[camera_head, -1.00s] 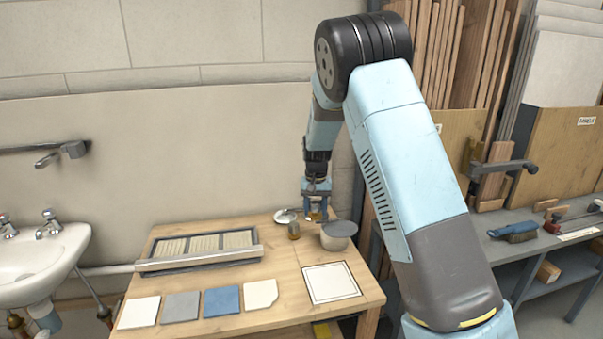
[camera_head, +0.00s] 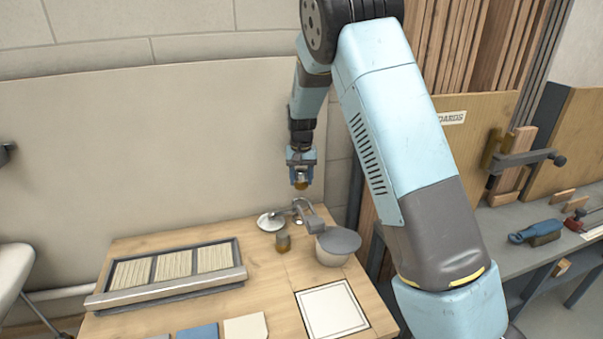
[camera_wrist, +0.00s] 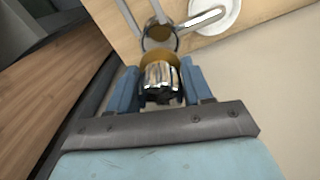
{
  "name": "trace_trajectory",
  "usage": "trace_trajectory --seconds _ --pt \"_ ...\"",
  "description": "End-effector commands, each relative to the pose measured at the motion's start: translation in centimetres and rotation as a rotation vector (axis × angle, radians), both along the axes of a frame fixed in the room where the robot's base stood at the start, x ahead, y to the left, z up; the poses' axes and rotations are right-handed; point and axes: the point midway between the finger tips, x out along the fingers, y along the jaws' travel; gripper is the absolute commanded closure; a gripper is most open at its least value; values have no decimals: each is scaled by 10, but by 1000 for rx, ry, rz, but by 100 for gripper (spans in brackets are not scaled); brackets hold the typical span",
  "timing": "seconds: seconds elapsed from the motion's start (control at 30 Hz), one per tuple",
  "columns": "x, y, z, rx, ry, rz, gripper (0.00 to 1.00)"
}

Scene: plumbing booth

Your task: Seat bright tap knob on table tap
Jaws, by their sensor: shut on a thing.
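My gripper (camera_head: 301,181) is raised above the back right of the table, pointing down. In the wrist view its two blue fingers (camera_wrist: 158,86) are closed on the bright tap knob (camera_wrist: 160,82), a shiny chrome piece with a brass-coloured part at its far end. In the head view only a small brass-coloured bit of the knob (camera_head: 301,186) shows below the fingers. The chrome table tap (camera_head: 306,212) stands on the table below my gripper, apart from the knob. In the wrist view chrome tap parts (camera_wrist: 198,20) show beyond the fingers.
A small brass-grey cylinder (camera_head: 283,241) and a white dish (camera_head: 268,223) stand left of the tap. A grey-topped pot (camera_head: 338,246) stands close on its right. A slatted tray (camera_head: 178,285) and a white framed tile (camera_head: 333,310) lie nearer. The wall is behind.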

Motion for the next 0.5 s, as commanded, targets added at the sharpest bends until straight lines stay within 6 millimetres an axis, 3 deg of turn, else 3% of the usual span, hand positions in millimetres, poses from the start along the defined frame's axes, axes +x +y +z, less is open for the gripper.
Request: trace_trajectory --seconds 0.5 --pt "1 -7 -28 -1 1 -10 84"
